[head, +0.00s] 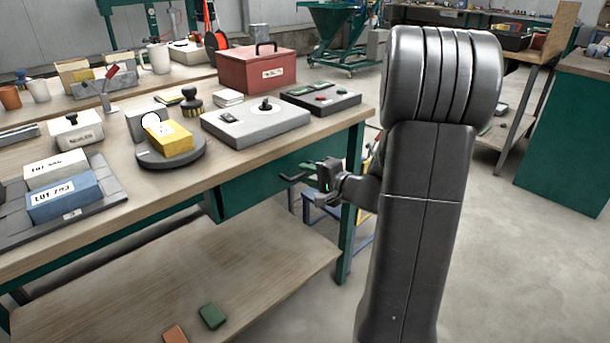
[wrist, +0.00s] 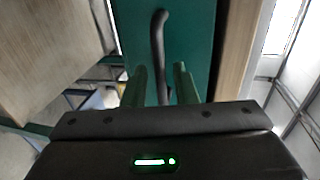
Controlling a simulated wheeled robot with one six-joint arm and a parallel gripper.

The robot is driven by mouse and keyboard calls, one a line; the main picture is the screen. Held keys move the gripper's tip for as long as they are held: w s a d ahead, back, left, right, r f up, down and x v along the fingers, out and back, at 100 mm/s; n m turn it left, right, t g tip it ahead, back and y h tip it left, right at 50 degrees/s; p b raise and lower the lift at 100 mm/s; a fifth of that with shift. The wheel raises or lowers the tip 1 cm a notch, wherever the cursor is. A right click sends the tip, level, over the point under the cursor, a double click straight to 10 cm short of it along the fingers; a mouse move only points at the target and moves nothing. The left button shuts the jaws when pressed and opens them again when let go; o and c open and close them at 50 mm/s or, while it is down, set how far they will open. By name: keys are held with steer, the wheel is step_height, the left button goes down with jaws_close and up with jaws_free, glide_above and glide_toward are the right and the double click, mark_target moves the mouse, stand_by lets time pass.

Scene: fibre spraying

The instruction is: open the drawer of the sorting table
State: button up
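The sorting table (head: 240,165) has a wooden top, with a green drawer (head: 262,190) under its front edge. The drawer looks closed. Its dark bar handle (head: 291,178) sticks out from the front. My gripper (head: 322,180) is close in front of the drawer, at the right end of the handle. In the wrist view, the two fingers (wrist: 161,85) are apart, and the handle (wrist: 159,45) runs between them against the green drawer front (wrist: 190,40). Gaps show on both sides of the handle. I cannot tell how deep the handle sits between the fingers.
The tabletop holds a red box (head: 257,72), a grey device (head: 255,125), a yellow block on a round scale (head: 170,140), and a tray with labelled boxes (head: 75,220). A lower shelf (head: 190,280) lies beneath. A green table leg (head: 350,210) stands near my gripper.

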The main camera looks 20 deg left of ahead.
steer(key=shift+x, duration=0.85)
steer(key=shift+c, duration=0.5)
jaws_close()
steer(key=shift+d, duration=0.1)
steer(key=f+b+v, duration=0.3)
steer(key=v, duration=1.1)
steer(key=d+f+b+v, duration=0.1)
steer(key=f+b+v, duration=0.2)
steer(key=v, duration=1.1)
steer(key=shift+s+d, duration=0.2)
steer(key=shift+s, duration=0.1)
steer(key=shift+r, duration=0.1)
